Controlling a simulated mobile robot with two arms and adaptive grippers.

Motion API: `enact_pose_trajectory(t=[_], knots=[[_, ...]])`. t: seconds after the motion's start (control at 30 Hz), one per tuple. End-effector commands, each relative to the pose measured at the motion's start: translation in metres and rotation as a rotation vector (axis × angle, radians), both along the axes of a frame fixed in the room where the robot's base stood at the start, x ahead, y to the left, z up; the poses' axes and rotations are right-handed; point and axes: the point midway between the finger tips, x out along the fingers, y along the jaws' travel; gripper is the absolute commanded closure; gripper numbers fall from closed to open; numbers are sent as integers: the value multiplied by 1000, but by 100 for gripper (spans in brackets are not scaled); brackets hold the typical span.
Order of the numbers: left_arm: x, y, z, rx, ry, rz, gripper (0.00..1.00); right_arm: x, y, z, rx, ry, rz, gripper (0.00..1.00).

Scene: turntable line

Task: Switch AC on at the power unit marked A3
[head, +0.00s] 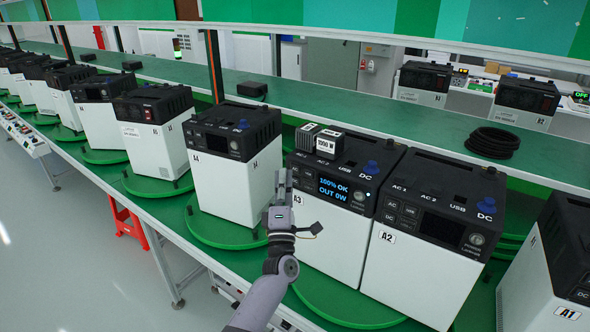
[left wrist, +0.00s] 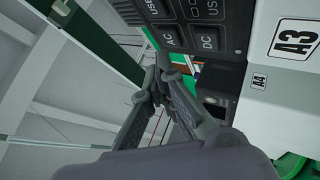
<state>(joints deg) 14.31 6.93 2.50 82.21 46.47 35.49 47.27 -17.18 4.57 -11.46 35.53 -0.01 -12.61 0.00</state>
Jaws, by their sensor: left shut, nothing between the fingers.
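The power unit marked A3 (head: 325,225) stands on a green turntable, white below with a black top. Its lit screen (head: 341,190) reads "100% OK" and "OUT 0W". The A3 label (left wrist: 297,38) shows there too. My right gripper is not in view.
Unit A2 (head: 415,270) stands close to the right of A3, with a dark screen. Unit A4 (head: 232,180) stands to the left. A coiled black cable (head: 492,142) lies behind.

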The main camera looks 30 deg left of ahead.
Motion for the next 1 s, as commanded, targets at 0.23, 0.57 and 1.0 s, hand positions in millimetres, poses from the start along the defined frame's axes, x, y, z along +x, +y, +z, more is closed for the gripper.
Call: enact_pose_trajectory(t=[0.23,0.57,1.0], knots=[[0,0,0,0,0,0,100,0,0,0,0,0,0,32],[6,0,-1,0,-1,1,100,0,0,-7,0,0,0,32],[9,-1,0,0,0,0,100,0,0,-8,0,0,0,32]])
